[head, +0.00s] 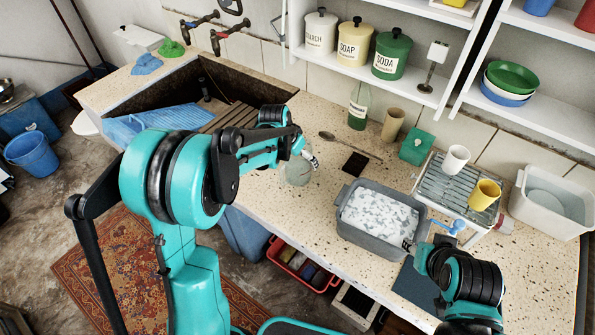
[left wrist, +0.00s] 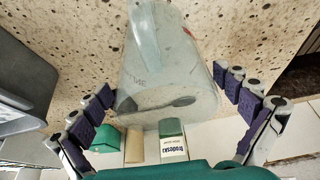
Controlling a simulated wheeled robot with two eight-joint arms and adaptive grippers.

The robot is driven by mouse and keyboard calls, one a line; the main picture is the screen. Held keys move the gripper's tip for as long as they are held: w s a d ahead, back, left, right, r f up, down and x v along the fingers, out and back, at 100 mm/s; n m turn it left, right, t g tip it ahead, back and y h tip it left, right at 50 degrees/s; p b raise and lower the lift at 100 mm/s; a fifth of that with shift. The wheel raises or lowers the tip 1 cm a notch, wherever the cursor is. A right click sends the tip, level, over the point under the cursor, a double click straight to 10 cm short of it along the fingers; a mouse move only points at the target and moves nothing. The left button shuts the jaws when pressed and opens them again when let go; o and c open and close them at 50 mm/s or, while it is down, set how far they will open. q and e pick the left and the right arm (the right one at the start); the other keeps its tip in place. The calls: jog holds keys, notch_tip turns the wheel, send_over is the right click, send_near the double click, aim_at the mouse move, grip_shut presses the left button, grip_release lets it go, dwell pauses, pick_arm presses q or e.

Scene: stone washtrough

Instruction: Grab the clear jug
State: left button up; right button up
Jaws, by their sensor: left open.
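The clear jug (head: 298,172) stands on the speckled stone counter, partly hidden behind my left arm in the head view. In the left wrist view the jug (left wrist: 165,75) is large, see-through and lies between the two fingers. My left gripper (head: 309,158) is open at the jug, with its purple-padded fingers (left wrist: 168,92) spread on either side; gaps show between the pads and the jug. My right gripper (head: 412,246) is near the grey basin's right front corner; its jaws are too small and hidden to read.
A grey basin of suds (head: 378,216) stands right of the jug. Behind it are a spoon (head: 350,146), a dark square (head: 356,164), a green bottle (head: 359,107) and a beige cup (head: 393,124). The trough (head: 230,90) with a washboard (head: 228,117) lies to the left.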

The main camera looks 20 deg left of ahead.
pick_arm(q)
jog(key=shift+w+f, duration=0.35)
jog(key=shift+f, duration=0.15)
jog(key=shift+s+r, duration=0.1)
jog(key=shift+r, duration=0.05)
jog(key=c, duration=1.3)
jog(key=shift+r, duration=0.1)
